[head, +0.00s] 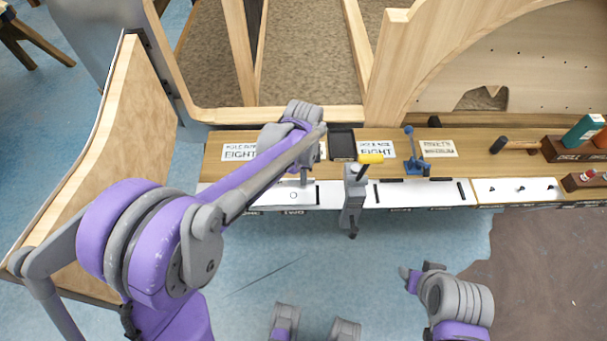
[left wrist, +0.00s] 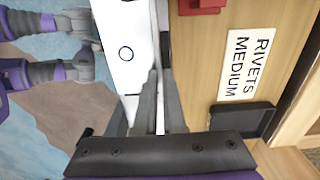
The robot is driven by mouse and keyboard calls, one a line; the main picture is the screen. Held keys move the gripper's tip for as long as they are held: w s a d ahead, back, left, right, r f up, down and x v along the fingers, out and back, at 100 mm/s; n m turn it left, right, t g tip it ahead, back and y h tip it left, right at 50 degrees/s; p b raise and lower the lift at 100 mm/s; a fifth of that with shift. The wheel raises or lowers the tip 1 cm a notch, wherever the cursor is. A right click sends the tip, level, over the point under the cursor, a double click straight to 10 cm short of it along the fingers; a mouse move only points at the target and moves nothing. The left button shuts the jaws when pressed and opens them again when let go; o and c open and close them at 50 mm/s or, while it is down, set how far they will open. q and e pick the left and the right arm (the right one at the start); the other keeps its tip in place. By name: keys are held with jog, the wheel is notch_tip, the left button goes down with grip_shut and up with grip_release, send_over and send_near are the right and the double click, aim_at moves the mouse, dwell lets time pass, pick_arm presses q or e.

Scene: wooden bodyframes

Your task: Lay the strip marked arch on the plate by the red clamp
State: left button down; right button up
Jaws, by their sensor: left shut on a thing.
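My left gripper (head: 304,178) reaches down over the white plate (head: 265,195), near a small ring mark. In the left wrist view my left gripper (left wrist: 158,100) is shut on a thin pale piece, seen edge-on between the fingers. It looks like a strip, but no mark on it can be read. The plate (left wrist: 125,80) with its ring lies just left of the fingers. The red clamp (left wrist: 200,6) is cut off at that view's top edge, right of the plate. My arm seems to hide it in the head view. My right gripper (head: 422,272) is low at the right, away from the bench.
A grey clamp with a yellow handle (head: 353,195) stands right of my left gripper, with a blue clamp (head: 415,155) beyond. A black tray (head: 342,142) lies behind. A hammer (head: 510,145) and wooden holders are farther right. Wooden frames rise behind the bench.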

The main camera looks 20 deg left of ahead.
pick_arm(q)
jog(key=shift+f+b, duration=0.4)
jog(key=shift+f, duration=0.15)
dwell(0.4)
jog(key=c, duration=0.9)
grip_release()
notch_tip(320, 180, up, 11)
jog(key=shift+f+p, duration=0.1)
jog(key=shift+p, duration=0.6)
jog(key=s+a+r+n+t+p, duration=0.1)
jog(key=s+n+p, duration=0.1)
jog(key=s+n, duration=0.3)
jog(key=s+a+r+n+t+p, duration=0.1)
jog(key=s+a+n+t+p, duration=0.1)
jog(key=s+n, duration=0.3)
jog(key=s+a+r+n+t+p, duration=0.1)
jog(key=s+a+n+t+p, duration=0.1)
jog(key=s, duration=0.7)
jog(key=shift+a+r+n+p, duration=0.1)
jog(key=shift+r+n+p, duration=0.2)
jog(key=shift+n, duration=0.4)
jog(key=shift+a+r+n+p, duration=0.1)
jog(key=shift+n+p, duration=0.25)
jog(key=shift+n, duration=0.35)
